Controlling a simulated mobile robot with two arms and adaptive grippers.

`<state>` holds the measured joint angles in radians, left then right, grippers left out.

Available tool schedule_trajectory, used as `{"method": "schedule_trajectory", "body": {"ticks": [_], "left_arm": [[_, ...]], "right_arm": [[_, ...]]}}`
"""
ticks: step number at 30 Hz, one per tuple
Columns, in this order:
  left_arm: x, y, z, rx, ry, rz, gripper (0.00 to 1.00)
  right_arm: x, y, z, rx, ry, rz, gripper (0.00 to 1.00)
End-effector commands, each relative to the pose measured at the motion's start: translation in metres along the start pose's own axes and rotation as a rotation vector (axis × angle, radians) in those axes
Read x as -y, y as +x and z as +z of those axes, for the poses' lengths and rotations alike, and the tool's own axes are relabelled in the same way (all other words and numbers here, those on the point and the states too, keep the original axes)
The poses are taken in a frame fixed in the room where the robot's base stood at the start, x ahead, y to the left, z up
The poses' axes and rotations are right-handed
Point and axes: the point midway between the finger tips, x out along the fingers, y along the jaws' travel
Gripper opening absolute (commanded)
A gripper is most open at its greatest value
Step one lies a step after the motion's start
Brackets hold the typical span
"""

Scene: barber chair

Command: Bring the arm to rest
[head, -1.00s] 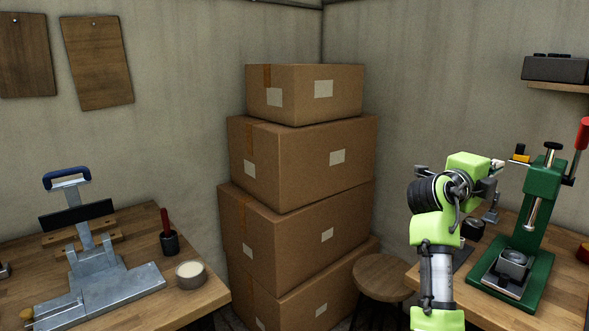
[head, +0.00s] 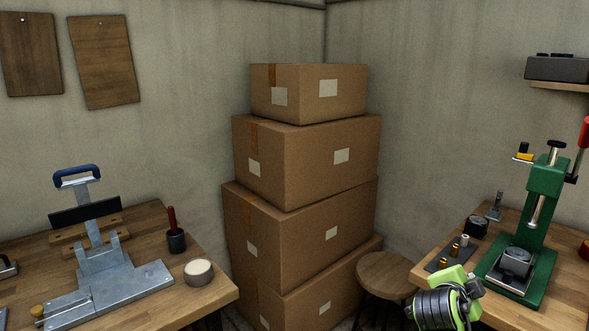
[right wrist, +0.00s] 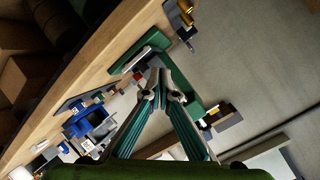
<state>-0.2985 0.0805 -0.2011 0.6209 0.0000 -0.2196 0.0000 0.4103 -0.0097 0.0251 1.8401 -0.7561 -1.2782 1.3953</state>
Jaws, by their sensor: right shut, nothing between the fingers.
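My right arm (head: 447,303) shows lime green and black at the bottom right of the head view, low in front of the right workbench. Its gripper is not visible in the head view. In the right wrist view my right gripper (right wrist: 160,85) has its fingertips together with nothing held. Green metal parts of the press (right wrist: 182,82) show beyond the fingertips; how far away they are I cannot tell. My left gripper is in neither view.
The right workbench (head: 567,243) carries a green lever press (head: 545,185) and small metal parts. A round stool (head: 385,274) and stacked cardboard boxes (head: 305,160) stand between the benches. The left workbench (head: 205,290) holds a grey metal jig (head: 110,280).

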Motion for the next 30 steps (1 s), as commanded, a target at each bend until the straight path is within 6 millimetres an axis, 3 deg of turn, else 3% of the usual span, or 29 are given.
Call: {"method": "schedule_trajectory", "body": {"ticks": [1, 6, 9, 12, 18, 27, 28, 30], "left_arm": [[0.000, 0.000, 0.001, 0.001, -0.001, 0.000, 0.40], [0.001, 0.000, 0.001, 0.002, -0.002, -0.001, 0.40], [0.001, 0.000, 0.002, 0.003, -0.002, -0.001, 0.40], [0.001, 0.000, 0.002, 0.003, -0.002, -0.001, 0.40], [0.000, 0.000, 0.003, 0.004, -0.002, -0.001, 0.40], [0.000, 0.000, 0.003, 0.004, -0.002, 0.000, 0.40], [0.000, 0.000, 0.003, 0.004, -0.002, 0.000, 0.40], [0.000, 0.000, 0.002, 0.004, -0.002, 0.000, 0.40]], "right_arm": [[-0.036, -0.007, 0.022, 0.061, -0.120, 0.026, 0.00], [-0.139, -0.051, 0.088, 0.314, -0.546, 0.048, 0.00], [-0.196, -0.090, 0.119, 0.479, -0.785, 0.023, 0.00], [-0.239, -0.128, 0.138, 0.621, -0.976, -0.025, 0.00], [-0.293, -0.190, 0.158, 0.825, -1.223, -0.130, 0.00], [-0.344, -0.268, 0.166, 1.055, -1.457, -0.302, 0.00], [-0.349, -0.276, 0.166, 1.075, -1.477, -0.320, 0.00], [-0.355, -0.263, 0.180, 1.075, -1.476, -0.312, 0.00]]}}
